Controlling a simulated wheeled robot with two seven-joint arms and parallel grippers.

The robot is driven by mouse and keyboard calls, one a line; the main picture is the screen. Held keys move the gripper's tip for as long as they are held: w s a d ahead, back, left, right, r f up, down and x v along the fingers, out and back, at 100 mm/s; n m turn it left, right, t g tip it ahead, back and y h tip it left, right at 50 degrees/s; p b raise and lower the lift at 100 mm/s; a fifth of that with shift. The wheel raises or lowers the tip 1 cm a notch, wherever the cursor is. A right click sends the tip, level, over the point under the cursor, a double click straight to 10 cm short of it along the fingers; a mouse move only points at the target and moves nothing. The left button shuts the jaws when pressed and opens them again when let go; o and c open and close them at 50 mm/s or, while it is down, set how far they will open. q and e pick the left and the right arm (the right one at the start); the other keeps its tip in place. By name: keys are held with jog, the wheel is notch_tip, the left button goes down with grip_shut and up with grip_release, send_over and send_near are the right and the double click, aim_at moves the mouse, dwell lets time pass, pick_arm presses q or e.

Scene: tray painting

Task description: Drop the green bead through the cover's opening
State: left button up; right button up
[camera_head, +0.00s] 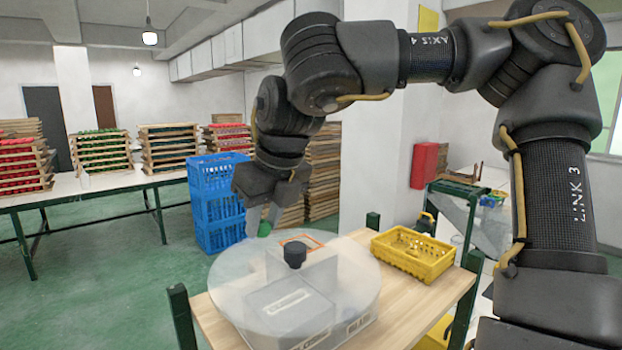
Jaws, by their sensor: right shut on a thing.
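My right gripper (269,216) comes down from above and is shut on the small green bead (264,229). The bead is at the fingertips, over or just behind the far left edge of the round translucent cover (235,275); I cannot tell how high above it. The cover has a black knob (295,254) in its middle. The cover's opening (302,241) is marked by an orange outline behind the knob, to the right of the bead. Under the cover a pale box-like container shows dimly. My left gripper is not in view.
The cover sits on a wooden table (400,310) with dark green posts. A yellow basket (412,254) stands on its right side. Blue crates (218,200) are stacked on the floor behind. Wooden tray stacks stand on a white table at the back left.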

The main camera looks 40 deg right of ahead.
pick_arm(q)
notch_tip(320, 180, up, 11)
jog(key=p, duration=0.8)
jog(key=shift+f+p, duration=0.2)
jog(key=shift+p, duration=0.1)
pick_arm(e)
jog(key=s+d+r+m+h, duration=0.1)
jog(key=d+r+m+h, duration=0.1)
jog(key=d+r+m, duration=0.2)
jog(key=d+m, duration=0.1)
jog(key=d, duration=0.2)
jog(key=shift+s+m+g, duration=0.15)
jog(key=shift+m+g, duration=0.15)
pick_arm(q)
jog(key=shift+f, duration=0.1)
pick_arm(e)
jog(key=shift+f, duration=0.15)
pick_arm(q)
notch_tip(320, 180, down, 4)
jog(key=b, duration=0.4)
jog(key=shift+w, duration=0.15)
pick_arm(e)
notch_tip(320, 180, down, 7)
jog(key=o, duration=1)
